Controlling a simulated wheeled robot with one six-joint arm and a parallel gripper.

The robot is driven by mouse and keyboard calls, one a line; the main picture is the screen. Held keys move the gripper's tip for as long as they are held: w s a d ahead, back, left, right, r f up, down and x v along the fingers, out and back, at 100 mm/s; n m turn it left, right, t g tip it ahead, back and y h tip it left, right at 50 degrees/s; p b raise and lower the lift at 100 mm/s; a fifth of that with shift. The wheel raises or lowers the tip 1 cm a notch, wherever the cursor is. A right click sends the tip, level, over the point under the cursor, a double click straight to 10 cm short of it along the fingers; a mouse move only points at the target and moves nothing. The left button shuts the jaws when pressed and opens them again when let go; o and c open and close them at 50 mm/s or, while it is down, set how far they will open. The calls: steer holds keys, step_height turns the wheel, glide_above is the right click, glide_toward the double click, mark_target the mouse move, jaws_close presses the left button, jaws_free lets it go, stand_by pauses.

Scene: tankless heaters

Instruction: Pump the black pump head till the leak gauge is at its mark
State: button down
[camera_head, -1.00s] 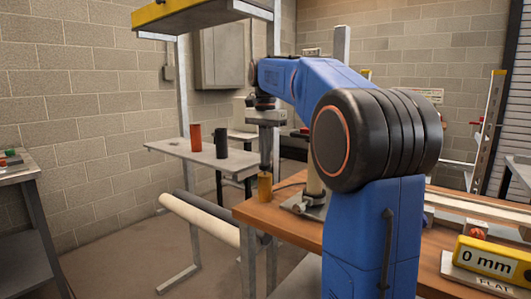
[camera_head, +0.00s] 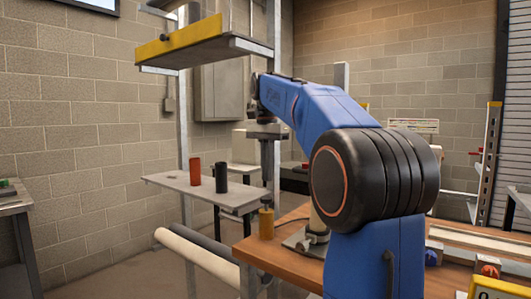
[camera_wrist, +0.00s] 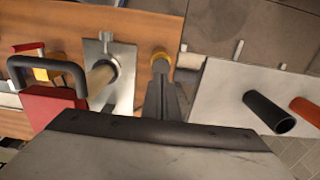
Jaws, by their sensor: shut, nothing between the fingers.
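My gripper (camera_head: 267,200) points straight down with its fingers together, at the left end of the wooden bench. Its fingertips, also in the wrist view (camera_wrist: 161,84), are at the top of a small brass-coloured cylinder (camera_head: 266,224). In the wrist view this cylinder (camera_wrist: 167,61) shows a dark grey top inside a yellow rim, just beyond the fingertips. I cannot tell whether the fingers touch it, or for certain that it is the pump head. A yellow readout box (camera_head: 494,289) is cut off at the lower right; I cannot read it or tell whether it is the leak gauge.
A grey shelf (camera_head: 165,181) left of the bench (camera_head: 290,257) holds a red cylinder (camera_head: 195,172) and a black one (camera_head: 221,177). A metal bracket plate (camera_wrist: 121,84) with a tan post (camera_wrist: 101,75) stands beside the brass cylinder. A red block with a black handle (camera_wrist: 50,79) lies farther left.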

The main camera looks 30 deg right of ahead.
step_height(320, 180, up, 6)
steer(key=shift+r, duration=0.2)
stand_by(0.8)
